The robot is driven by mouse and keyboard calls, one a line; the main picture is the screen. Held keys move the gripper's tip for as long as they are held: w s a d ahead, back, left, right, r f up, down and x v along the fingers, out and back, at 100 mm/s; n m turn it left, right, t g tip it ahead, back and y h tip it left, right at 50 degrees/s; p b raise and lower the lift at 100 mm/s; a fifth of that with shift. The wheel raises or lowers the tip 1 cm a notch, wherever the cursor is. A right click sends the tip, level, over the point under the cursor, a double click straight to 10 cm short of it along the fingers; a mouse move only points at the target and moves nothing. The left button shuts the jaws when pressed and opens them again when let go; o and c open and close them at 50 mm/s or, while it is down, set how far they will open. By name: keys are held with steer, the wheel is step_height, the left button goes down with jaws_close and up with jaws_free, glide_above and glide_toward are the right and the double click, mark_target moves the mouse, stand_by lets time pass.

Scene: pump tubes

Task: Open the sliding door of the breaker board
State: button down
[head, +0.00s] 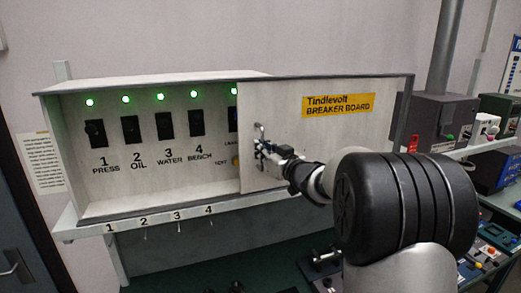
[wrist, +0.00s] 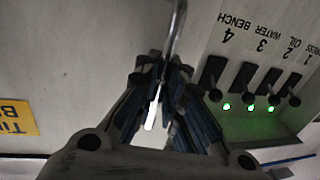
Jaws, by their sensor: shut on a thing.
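The breaker board (head: 140,80) is a pale wall box. Its sliding door (head: 325,140), with a yellow "Tindlevolt BREAKER BOARD" label, covers the right part in the head view. The left part stands open, and the door's left edge partly covers a fifth switch. A metal bar handle (head: 259,127) is near that edge. My gripper (head: 262,150) is shut on the handle. In the wrist view, the blue-padded fingers (wrist: 163,80) close around the handle (wrist: 179,28), with the door behind them and the open compartment at the right.
Black switches (head: 130,129) labelled PRESS, OIL, WATER and BENCH sit under lit green lamps (head: 125,99). A numbered ledge (head: 130,226) runs below. A grey box (head: 440,120) with a pipe stands right of the board. A bench with small parts lies below.

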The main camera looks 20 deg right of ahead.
steer(key=shift+f, duration=0.2)
steer(key=c, duration=1.7)
jaws_free()
steer(key=shift+r, duration=0.15)
steer(key=shift+s, duration=0.1)
steer(key=s+d, duration=0.2)
steer(key=s, duration=0.9)
steer(key=shift+s, duration=0.4)
steer(key=shift+d, duration=0.1)
